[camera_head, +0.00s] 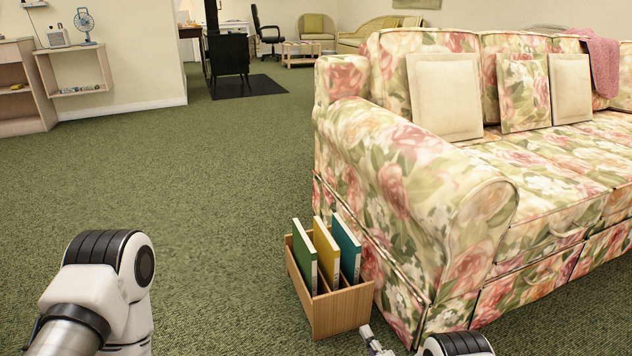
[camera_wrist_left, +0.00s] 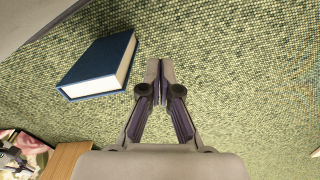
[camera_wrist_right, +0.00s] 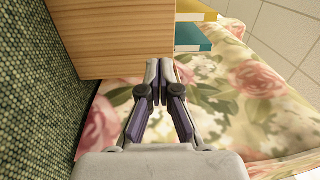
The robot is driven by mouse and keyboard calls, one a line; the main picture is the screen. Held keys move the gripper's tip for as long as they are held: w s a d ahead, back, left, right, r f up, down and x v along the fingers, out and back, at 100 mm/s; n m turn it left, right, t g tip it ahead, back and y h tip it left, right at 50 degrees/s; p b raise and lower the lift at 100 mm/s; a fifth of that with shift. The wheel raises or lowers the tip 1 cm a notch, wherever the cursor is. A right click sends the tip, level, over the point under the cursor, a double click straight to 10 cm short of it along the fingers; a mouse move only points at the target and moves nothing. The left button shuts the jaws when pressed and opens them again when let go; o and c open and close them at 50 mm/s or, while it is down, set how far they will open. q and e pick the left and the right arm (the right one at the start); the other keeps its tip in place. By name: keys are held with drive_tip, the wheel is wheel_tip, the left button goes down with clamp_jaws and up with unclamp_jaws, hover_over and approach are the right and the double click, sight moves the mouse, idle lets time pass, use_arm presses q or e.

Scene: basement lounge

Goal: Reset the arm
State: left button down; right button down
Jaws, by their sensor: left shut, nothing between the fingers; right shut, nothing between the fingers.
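My right gripper (camera_head: 372,342) shows at the bottom of the head view, just in front of the wooden book holder. In the right wrist view my right gripper (camera_wrist_right: 160,80) is shut and empty, beside the holder's wooden side and over the floral sofa fabric. My left gripper (camera_wrist_left: 160,80) is shut and empty above the green carpet in the left wrist view; it is out of the head view, where only my left arm shows.
The wooden book holder (camera_head: 343,312) with a green, a yellow and a teal book stands against the floral sofa (camera_head: 430,190). A dark blue book (camera_wrist_left: 100,62) lies on the carpet near my left gripper. Open carpet (camera_head: 200,190) spreads at left.

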wheel_tip(320, 180, up, 9)
drive_tip(key=w+d+h+p, duration=0.1)
drive_tip(key=w+d+p, duration=0.1)
drive_tip(key=d+p, duration=0.15)
drive_tip(key=s+d+r+n+g+h+p, duration=0.1)
drive_tip(key=s+d+g+h+p, duration=0.15)
drive_tip(key=s, duration=0.25)
drive_tip(key=s+d+r+g+h+p, duration=0.1)
drive_tip(key=s+g+p, duration=0.15)
drive_tip(key=s, duration=0.25)
drive_tip(key=s+d+n+g+h, duration=0.15)
drive_tip(key=s+n+g, duration=0.45)
drive_tip(key=s, duration=1.1)
drive_tip(key=s+d+n+g, duration=0.2)
drive_tip(key=s+n+g, duration=0.5)
drive_tip(key=s, duration=1)
wheel_tip(320, 180, up, 38)
drive_tip(key=p, duration=3.8)
drive_tip(key=shift+w+m+p, duration=0.25)
drive_tip(key=shift+m+p, duration=0.05)
drive_tip(key=shift+p, duration=0.05)
drive_tip(key=shift+d, duration=0.1)
